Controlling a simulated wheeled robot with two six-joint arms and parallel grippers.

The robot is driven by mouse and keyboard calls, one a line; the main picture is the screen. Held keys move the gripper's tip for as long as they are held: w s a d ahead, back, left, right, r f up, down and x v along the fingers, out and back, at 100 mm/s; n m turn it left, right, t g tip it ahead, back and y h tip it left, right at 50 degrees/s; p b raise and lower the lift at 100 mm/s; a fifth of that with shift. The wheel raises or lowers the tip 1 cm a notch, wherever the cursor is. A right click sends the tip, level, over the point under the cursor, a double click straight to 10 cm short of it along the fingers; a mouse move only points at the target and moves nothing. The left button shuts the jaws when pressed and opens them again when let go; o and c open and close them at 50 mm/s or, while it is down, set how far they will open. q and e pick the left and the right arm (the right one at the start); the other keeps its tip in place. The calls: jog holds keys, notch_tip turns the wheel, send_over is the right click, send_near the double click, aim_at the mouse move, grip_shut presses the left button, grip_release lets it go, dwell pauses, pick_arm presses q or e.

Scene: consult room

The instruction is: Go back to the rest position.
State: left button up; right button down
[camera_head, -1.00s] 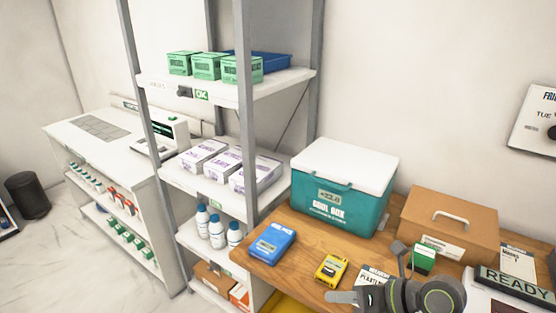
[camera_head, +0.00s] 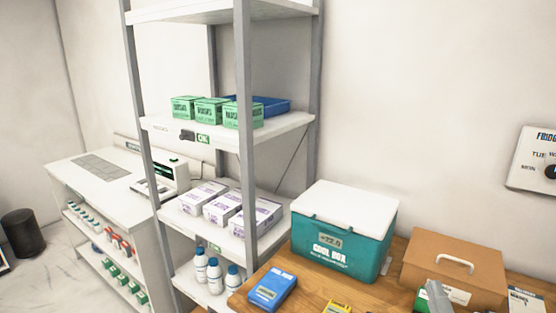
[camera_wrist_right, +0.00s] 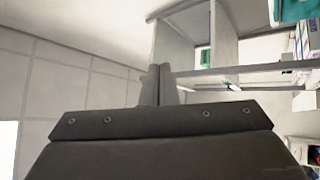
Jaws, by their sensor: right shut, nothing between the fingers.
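My right gripper (camera_wrist_right: 158,82) shows in the right wrist view with its two dark fingers together and nothing between them. In the head view only a small grey part of my right arm or gripper (camera_head: 438,297) shows at the bottom edge, in front of the brown case. It partly hides a green item there. My left gripper is in neither view.
A grey-post shelf (camera_head: 160,122) with green boxes (camera_head: 210,110) and white cartons (camera_head: 228,207) stands left. A white cabinet (camera_head: 100,190) is further left.

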jog(key=s+d+f+m+g+h, duration=0.3)
jog(key=d+f+m+g+h, duration=0.15)
jog(key=f+m, duration=0.2)
jog(key=s+d+f+m+g+h, duration=0.35)
jog(key=d+f+m+g, duration=0.2)
jog(key=f, duration=0.25)
jog(key=s+a+f+m+g+y, duration=0.2)
jog(key=s+a+f+g, duration=0.1)
jog(key=s+f+g, duration=0.3)
jog(key=s+a+f+m+g+y, duration=0.1)
jog(key=s+a+f+g+y, duration=0.3)
jog(key=s+f, duration=0.45)
notch_tip(320, 180, down, 25)
jog(key=d+g+h+b, duration=0.1)
jog(key=d+g, duration=0.1)
jog(key=d, duration=0.1)
jog(key=s+a+f, duration=0.1)
jog(key=s+f, duration=1.4)
jog(key=f, duration=0.1)
jog(key=shift+s+a+f+g+b, duration=0.2)
jog(key=shift+a+f+g+b, duration=0.05)
jog(key=shift+a+g+b, duration=0.15)
